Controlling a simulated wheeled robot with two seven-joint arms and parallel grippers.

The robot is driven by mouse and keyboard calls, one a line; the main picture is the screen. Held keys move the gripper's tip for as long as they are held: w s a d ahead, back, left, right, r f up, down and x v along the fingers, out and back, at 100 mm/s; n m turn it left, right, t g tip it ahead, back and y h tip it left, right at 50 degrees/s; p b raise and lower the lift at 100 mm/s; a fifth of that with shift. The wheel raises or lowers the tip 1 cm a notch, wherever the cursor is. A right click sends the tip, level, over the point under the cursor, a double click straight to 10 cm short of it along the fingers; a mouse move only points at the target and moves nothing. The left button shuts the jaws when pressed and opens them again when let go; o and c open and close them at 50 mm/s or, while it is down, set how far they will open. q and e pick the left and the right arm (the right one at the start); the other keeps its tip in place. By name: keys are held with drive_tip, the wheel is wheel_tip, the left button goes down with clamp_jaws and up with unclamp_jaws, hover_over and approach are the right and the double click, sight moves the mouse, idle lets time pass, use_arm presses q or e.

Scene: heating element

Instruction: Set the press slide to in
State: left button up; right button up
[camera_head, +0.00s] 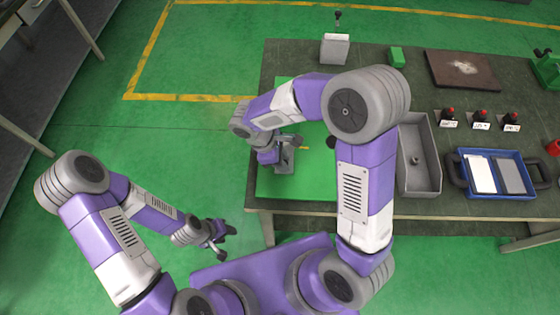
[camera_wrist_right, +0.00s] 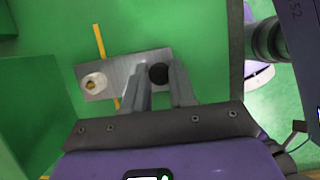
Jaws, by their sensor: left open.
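The press slide (camera_wrist_right: 115,77) is a grey metal plate with a pale, brass-centred nut at one end and a round black knob (camera_wrist_right: 158,73) at the other. It lies across a yellow line on a green surface in the right wrist view. My right gripper (camera_wrist_right: 160,80) has its two fingers close on either side of the black knob, and they appear closed on it. In the head view, my right arm and gripper hide most of the slide, above the green board (camera_head: 300,185). My left gripper (camera_head: 219,238) is open and empty, off the table at the lower left.
The table (camera_head: 375,60) also holds a grey tray (camera_head: 436,175), a blue tray (camera_head: 497,195) with two plates, several red-topped buttons (camera_head: 480,115), a brown board (camera_head: 462,69), a green block (camera_head: 396,56) and a lever box (camera_head: 334,48). Clear floor lies left of the table.

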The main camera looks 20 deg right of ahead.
drive_tip(key=o, duration=0.5)
drive_tip(key=shift+c, duration=0.2)
drive_tip(key=p+v, duration=0.1)
drive_tip(key=v, duration=0.6)
drive_tip(key=shift+r+p, duration=0.3)
drive_tip(key=shift+p, duration=0.1)
drive_tip(key=shift+a, duration=0.15)
drive_tip(key=shift+c, duration=0.5)
